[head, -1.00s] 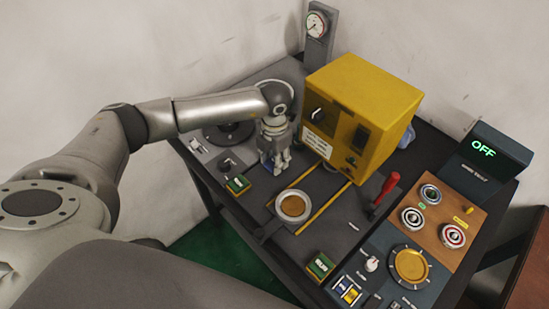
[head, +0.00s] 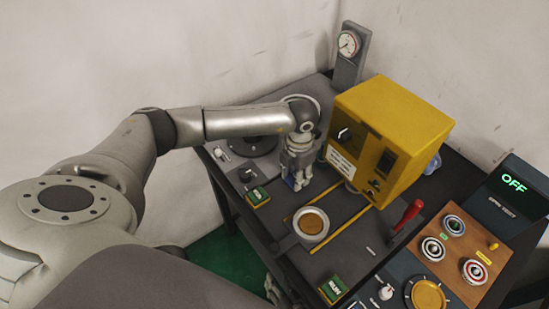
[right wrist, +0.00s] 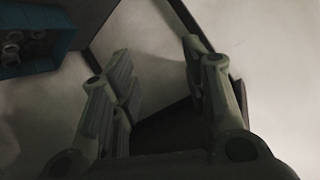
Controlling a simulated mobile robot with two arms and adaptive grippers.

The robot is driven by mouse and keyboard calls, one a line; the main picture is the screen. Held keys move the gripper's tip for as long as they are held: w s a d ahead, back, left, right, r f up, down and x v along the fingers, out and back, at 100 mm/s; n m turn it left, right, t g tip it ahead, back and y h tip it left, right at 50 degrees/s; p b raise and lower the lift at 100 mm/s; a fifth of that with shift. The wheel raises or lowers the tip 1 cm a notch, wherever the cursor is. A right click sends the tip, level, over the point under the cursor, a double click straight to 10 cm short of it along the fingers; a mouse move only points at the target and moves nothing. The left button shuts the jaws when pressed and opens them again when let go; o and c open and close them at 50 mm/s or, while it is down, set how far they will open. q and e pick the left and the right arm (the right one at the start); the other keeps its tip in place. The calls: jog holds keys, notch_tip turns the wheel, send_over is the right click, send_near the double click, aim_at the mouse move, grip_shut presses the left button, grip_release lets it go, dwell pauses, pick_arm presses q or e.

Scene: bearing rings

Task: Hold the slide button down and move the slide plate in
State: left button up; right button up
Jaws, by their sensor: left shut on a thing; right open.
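The slide plate (head: 287,243) is a dark grey plate between two yellow rails, in front of the yellow machine. It carries a round metal cup (head: 311,224) with a golden disc inside. My left gripper (head: 294,183) points down at the table beside the far left end of the rails. It is shut on a small blue thing, mostly hidden by the fingers; I cannot tell whether this is the slide button. My right gripper (head: 272,291) is low at the table's front edge, below the plate. In the right wrist view its fingers (right wrist: 160,72) are apart and empty.
The yellow machine (head: 390,140) stands behind the rails. A red-handled lever (head: 407,216) is right of them.

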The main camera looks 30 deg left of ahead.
jog(key=s+a+r+n+g+y, duration=0.5)
jog(key=s+a+r+g+y, duration=0.2)
jog(key=s+a+r, duration=0.85)
notch_tip(320, 180, up, 21)
jog(key=m+t+h, duration=0.1)
jog(key=m+h, duration=1.6)
jog(key=m, duration=1.1)
send_over(275, 246)
notch_tip(275, 246, down, 12)
jog(key=shift+s+r, duration=0.1)
jog(key=shift+r, duration=0.15)
